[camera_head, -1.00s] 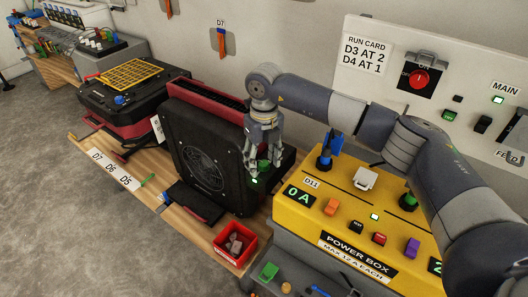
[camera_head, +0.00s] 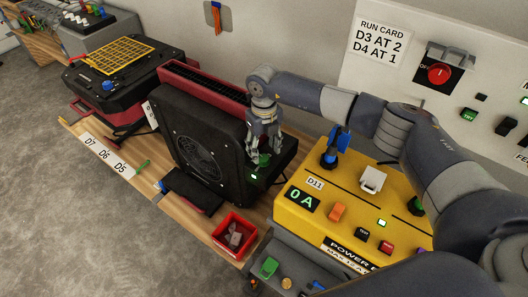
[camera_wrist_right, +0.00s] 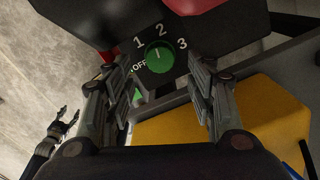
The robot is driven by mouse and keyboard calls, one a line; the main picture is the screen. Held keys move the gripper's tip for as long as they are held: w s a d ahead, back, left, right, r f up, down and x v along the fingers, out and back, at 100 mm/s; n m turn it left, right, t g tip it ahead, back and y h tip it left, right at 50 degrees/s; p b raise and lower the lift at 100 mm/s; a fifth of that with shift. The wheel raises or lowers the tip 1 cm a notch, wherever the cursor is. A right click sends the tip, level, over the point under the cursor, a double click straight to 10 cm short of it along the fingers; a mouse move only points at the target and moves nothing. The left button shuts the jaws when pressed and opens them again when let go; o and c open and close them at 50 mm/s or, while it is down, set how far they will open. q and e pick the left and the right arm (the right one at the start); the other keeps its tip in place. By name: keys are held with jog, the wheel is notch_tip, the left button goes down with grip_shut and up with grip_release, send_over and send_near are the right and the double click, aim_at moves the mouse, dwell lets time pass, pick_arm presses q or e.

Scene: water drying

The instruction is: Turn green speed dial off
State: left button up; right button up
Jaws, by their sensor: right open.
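The green speed dial (camera_wrist_right: 159,57) is on the dark face of the black and red blower (camera_head: 172,122), with OFF, 1, 2 and 3 marked around it. Its white pointer line appears to face the 2. In the head view the dial (camera_head: 264,160) is just below my right gripper (camera_head: 265,150). My right gripper (camera_wrist_right: 157,90) is open, its fingers on either side of the dial's line in the wrist view, with no clear contact. My left gripper (camera_wrist_right: 64,121) shows small at the left of the wrist view, fingers spread; it is outside the head view.
A yellow power box (camera_head: 293,212) reading 0 A stands right of the blower. A red bin (camera_head: 216,240) is in front on the wooden bench (camera_head: 75,130). Another black machine (camera_head: 85,85) is at left. A wall panel (camera_head: 365,75) is behind my right arm.

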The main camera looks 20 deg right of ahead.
aim_at(264, 158)
notch_tip(264, 158, down, 3)
jog(key=shift+w+f, duration=0.1)
jog(key=shift+f, duration=0.3)
jog(key=c, duration=1.1)
pick_arm(q)
jog(key=shift+w+r, duration=0.4)
jog(key=shift+w, duration=0.4)
pick_arm(e)
jog(key=shift+o, duration=0.2)
pick_arm(q)
jog(key=shift+f, duration=0.1)
